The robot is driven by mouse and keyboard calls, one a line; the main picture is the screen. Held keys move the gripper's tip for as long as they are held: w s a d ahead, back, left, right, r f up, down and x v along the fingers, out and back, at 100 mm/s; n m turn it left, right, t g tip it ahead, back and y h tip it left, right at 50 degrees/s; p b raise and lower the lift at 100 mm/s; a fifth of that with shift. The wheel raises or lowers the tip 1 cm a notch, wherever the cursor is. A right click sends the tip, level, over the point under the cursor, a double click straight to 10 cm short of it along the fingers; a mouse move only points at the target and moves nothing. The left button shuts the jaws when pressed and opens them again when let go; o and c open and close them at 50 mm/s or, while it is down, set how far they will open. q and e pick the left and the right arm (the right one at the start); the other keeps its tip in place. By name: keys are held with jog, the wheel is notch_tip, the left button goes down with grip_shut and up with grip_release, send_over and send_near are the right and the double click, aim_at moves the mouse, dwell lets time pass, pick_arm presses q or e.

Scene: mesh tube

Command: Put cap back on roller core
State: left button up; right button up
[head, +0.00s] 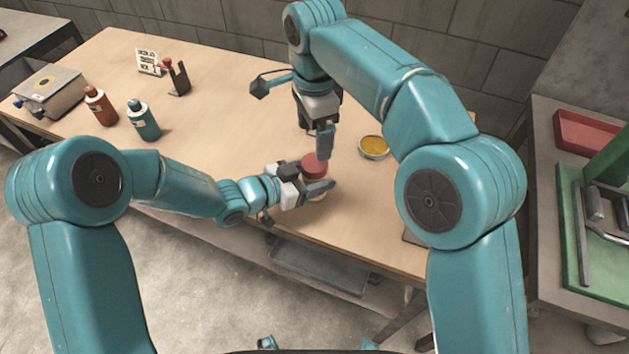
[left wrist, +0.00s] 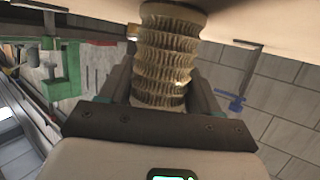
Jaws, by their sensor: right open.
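The roller core (left wrist: 168,50) is a ridged beige cylinder between the fingers of my left gripper (left wrist: 160,95) in the left wrist view. In the head view, my left gripper (head: 318,188) is closed around it near the front table edge, and only a pale bit of the core shows below the fingers. The red cap (head: 314,164) sits at the core's top; I cannot tell whether it is fully seated. My right gripper (head: 322,142) is open, pointing down just above and behind the cap. Its fingers partly overlap in view.
A shallow dish with yellow contents (head: 373,147) stands right of the cap. A red bottle (head: 100,106), a green bottle (head: 143,120), a dark stand (head: 179,79) and a small sign (head: 150,62) are at the left. The middle-left of the wooden table (head: 225,110) is clear.

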pick_arm(q)
grip_shut()
pick_arm(e)
jog(key=n, duration=1)
jog(key=shift+n, duration=0.3)
jog(key=n, duration=2)
jog(key=shift+n, duration=0.3)
jog(key=n, duration=0.4)
jog(key=shift+n, duration=0.3)
jog(key=n, duration=0.4)
jog(key=shift+n, duration=0.4)
